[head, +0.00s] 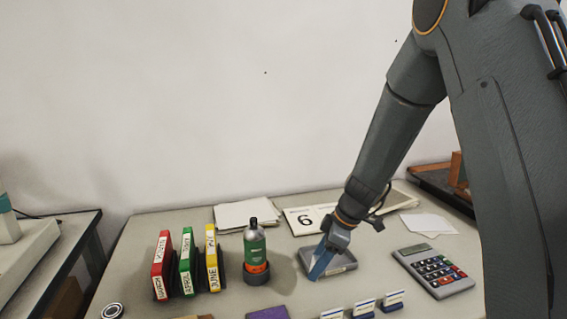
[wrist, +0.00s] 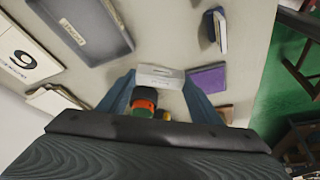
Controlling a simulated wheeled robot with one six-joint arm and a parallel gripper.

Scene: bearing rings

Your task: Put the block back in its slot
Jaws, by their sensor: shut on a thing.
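My gripper (head: 318,272) is low over the front left of a shallow grey tray in the head view. In the wrist view its two blue fingers (wrist: 160,78) are shut on a pale grey-white block (wrist: 160,74) with small print on its face. The head view does not show this block clearly; the fingers hide it. Upright blocks stand in a row at the left: a red one marked MARCH (head: 161,266), a green one marked APRIL (head: 187,263) and a yellow one marked JUNE (head: 212,258). Dark dividers show between them. I cannot tell which slot is empty.
A green bottle (head: 255,243) with an orange band stands between the row and my gripper. The grey tray (head: 341,266) is beside my gripper, with a calculator (head: 434,271) to its right. Small card holders (head: 364,306) and a purple pad (head: 267,314) lie in front.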

